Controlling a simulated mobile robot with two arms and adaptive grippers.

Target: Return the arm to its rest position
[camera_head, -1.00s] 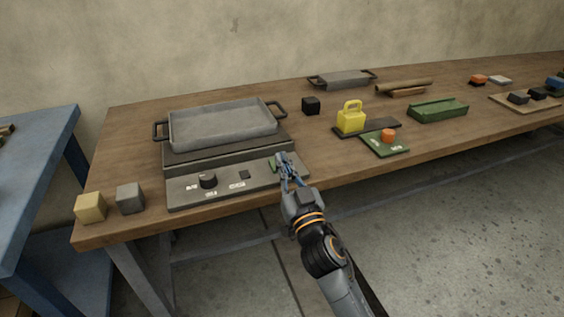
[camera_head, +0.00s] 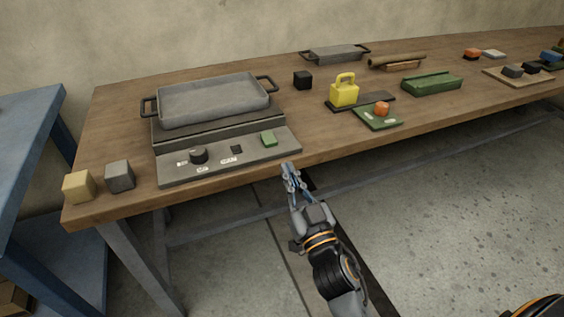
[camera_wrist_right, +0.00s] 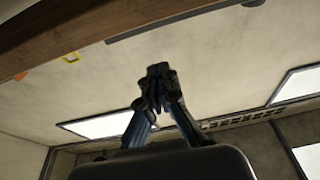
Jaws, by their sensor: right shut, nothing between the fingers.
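My right gripper (camera_head: 288,172) is shut and empty in the head view. It is just off the front edge of the wooden table (camera_head: 240,185), below the control panel (camera_head: 225,158) with its black knob and green button (camera_head: 269,139). In the right wrist view my right gripper (camera_wrist_right: 157,75) has its fingertips together, under the table's edge (camera_wrist_right: 60,42), with wall and ceiling beyond. My left gripper is not in view.
A grey tray (camera_head: 213,101) sits on the unit behind the panel. Two cubes (camera_head: 79,187) (camera_head: 120,176) stand at the table's left end. A blue table (camera_head: 30,150) is at left.

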